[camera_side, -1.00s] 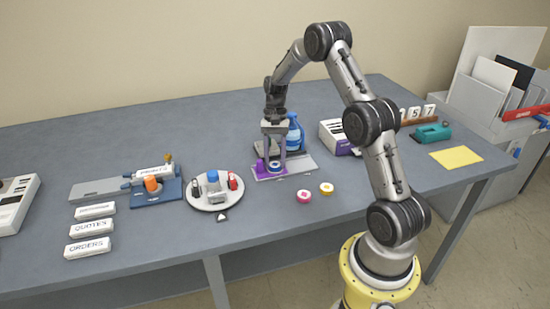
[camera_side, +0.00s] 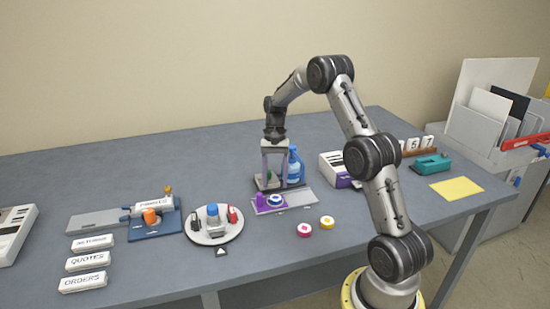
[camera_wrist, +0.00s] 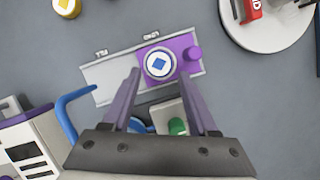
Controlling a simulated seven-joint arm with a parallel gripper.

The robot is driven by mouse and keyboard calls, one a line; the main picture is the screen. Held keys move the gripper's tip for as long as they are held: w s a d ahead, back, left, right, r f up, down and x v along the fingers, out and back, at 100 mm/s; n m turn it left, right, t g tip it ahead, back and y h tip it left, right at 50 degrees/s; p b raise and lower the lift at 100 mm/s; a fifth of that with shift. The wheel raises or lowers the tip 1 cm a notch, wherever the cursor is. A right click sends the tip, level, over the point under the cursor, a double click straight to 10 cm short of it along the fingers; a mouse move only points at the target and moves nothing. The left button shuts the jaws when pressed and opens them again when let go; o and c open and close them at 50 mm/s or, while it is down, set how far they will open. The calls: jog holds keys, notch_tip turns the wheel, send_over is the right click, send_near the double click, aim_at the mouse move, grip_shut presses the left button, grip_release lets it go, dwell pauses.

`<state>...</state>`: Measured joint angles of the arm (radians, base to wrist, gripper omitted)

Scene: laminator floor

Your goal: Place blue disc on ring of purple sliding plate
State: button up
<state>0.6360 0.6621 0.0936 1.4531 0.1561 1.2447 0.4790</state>
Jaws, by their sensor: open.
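The blue disc (camera_side: 276,199), with a white face and a blue diamond, lies flat on the purple sliding plate (camera_side: 262,209). In the wrist view the disc (camera_wrist: 160,64) sits within a round pale outline on the purple plate (camera_wrist: 181,43), beside its purple knob (camera_wrist: 194,53). The ring under it is mostly hidden by the disc. The plate is at one end of a grey rail (camera_wrist: 108,76). My gripper (camera_side: 275,186) is open and empty, above the disc and clear of it. In the wrist view its fingertips (camera_wrist: 160,76) straddle the disc's near side.
A blue bottle (camera_side: 295,167) stands close behind the gripper. A pink disc (camera_side: 304,230) and a yellow disc (camera_side: 326,222) lie in front of the rail. A round white turntable (camera_side: 214,236) is to the left, and a purple-and-white box (camera_side: 334,168) to the right.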

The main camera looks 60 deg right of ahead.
jog(key=v, duration=0.8)
jog(key=s+a+r+n+t+h, duration=0.1)
jog(key=s+a+r+n+h, duration=0.2)
jog(key=a+r, duration=0.4)
jog(key=s+a+r+n+t, duration=0.25)
jog(key=s+a+r, duration=0.2)
jog(key=a, duration=0.45)
jog(key=s+a+f+n+t, duration=0.1)
jog(key=s+a+n+t, duration=0.1)
jog(key=s+a+n, duration=0.2)
jog(key=s+a+f+n+t, duration=0.1)
jog(key=s+a+n, duration=0.3)
jog(key=s, duration=0.7)
jog(key=shift+a+t+h, duration=0.3)
jog(key=shift+a+t, duration=0.15)
jog(key=shift+a, duration=0.7)
